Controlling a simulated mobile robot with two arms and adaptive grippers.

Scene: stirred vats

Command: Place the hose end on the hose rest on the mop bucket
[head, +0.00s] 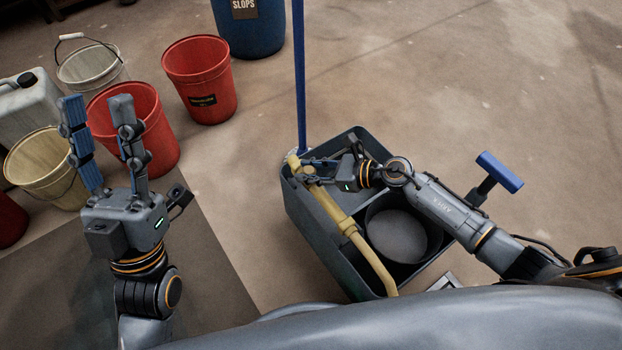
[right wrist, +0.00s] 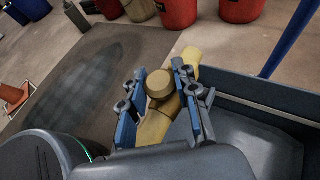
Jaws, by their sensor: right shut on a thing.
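The mop bucket (head: 335,245) is a dark grey rectangular tub in the head view, with a round well at its right. A yellow hose (head: 332,207) runs up from the front edge across the tub's left part. My right gripper (head: 306,170) is shut on the hose near its upper end, at the tub's far left corner. In the right wrist view a yellow knob-like part (right wrist: 160,83) of the hose shows between the fingers (right wrist: 158,90). I cannot pick out the hose rest; the gripper may hide it. My left gripper (head: 100,125) is open and empty, fingers pointing up, left of the tub.
A blue pole (head: 299,75) stands upright at the tub's far left corner. A blue-gripped handle (head: 499,172) rises at right. Red buckets (head: 199,82), cream buckets (head: 48,170) and a blue slops drum (head: 250,30) stand behind. The floor right of the drum is clear.

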